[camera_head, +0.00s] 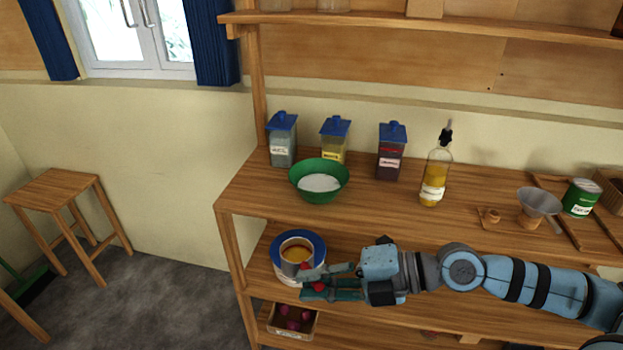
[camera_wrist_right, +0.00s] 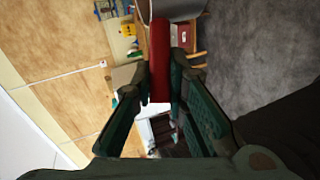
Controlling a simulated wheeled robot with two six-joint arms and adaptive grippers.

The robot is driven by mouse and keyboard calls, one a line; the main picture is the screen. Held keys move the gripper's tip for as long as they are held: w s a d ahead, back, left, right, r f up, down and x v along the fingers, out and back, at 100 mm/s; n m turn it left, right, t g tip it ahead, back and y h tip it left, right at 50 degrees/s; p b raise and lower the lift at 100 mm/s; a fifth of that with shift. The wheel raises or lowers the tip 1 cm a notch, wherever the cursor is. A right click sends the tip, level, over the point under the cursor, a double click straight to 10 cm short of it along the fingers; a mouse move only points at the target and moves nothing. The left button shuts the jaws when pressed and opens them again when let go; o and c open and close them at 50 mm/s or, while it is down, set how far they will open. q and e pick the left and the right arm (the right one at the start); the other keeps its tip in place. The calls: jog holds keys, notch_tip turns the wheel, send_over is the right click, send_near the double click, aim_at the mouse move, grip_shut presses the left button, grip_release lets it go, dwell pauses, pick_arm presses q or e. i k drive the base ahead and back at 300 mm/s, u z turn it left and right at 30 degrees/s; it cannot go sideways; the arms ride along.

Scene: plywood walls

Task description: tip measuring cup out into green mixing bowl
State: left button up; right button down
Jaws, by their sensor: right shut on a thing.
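The green mixing bowl (camera_head: 303,183) stands on the counter near its left end, with white powder inside. The measuring cup (camera_head: 297,268) is grey, looks upright and holds an orange-yellow content. It is in front of the shelf unit, lower in the picture than the bowl. My right gripper (camera_head: 305,282) is shut on the cup's red handle. In the right wrist view, the red handle (camera_wrist_right: 160,65) lies between the fingers and part of the grey cup (camera_wrist_right: 178,9) shows at the top edge. My left gripper is not in view.
Blue-lidded containers (camera_head: 283,143) stand behind the bowl. An oil bottle (camera_head: 435,178), a funnel (camera_head: 540,201) and a green can (camera_head: 581,198) stand to the right. A blue-rimmed white tub (camera_head: 281,239) shows behind the cup. The counter right of the bowl has bare room.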

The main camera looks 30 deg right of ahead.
aim_at(318, 181)
jog(key=u, duration=2.95)
jog(key=k, duration=1.05)
jog(key=z, duration=1.85)
